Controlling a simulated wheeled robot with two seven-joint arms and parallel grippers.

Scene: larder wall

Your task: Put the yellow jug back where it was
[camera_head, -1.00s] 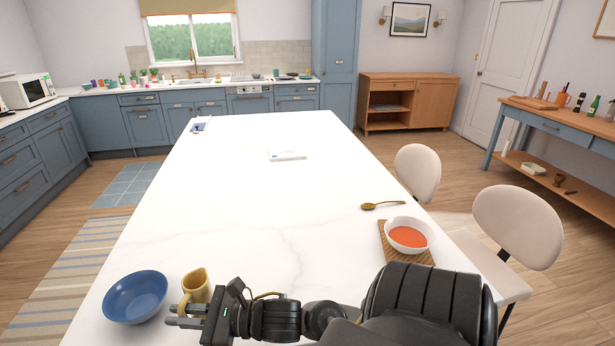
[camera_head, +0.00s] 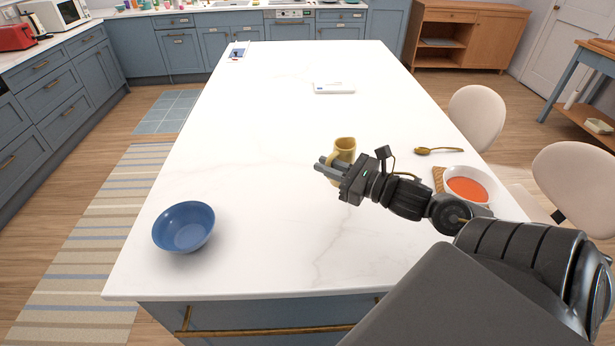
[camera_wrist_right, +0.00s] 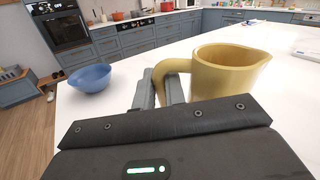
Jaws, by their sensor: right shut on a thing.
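The yellow jug (camera_head: 344,150) is over the middle of the white island top, left of the spoon and bowl of soup. My right gripper (camera_head: 326,170) is shut on its handle. In the right wrist view the jug (camera_wrist_right: 228,72) stands upright, its handle (camera_wrist_right: 165,80) between the two fingers (camera_wrist_right: 160,92). I cannot tell whether its base touches the top; the gripper hides it. My left gripper does not show in any view.
A blue bowl (camera_head: 184,227) sits at the island's near left. A soup bowl (camera_head: 468,184) and a gold spoon (camera_head: 438,150) lie to the right. A white flat box (camera_head: 334,88) lies farther back. The white top (camera_head: 260,140) left of the jug is clear.

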